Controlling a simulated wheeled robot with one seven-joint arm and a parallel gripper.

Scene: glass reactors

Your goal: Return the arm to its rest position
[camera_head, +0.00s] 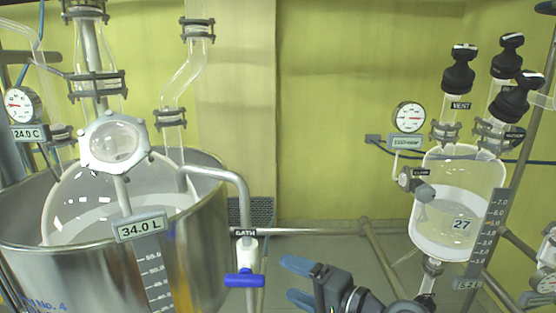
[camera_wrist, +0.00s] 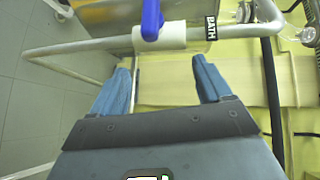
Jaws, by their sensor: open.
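My gripper (camera_head: 292,281) shows at the bottom centre of the head view, with two blue fingers spread apart and nothing between them. In the wrist view my gripper (camera_wrist: 163,82) has its two blue fingers wide apart. Between and beyond them are a pale pipe and the yellow-green wall. The blue-handled valve (camera_head: 244,280) labelled BATH is left of my gripper in the head view, apart from the fingers. In the wrist view the blue valve handle (camera_wrist: 151,20) is at the top, beyond the fingertips. Most of my arm is out of view.
A large steel bath vessel (camera_head: 205,250) with glassware and a 34.0 L label (camera_head: 140,227) fills the left. A glass vessel (camera_head: 450,205) marked 27, with black-capped valves (camera_head: 459,70), stands at right. Frame pipes (camera_head: 375,250) run between. Open floor (camera_head: 330,250) lies in the middle.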

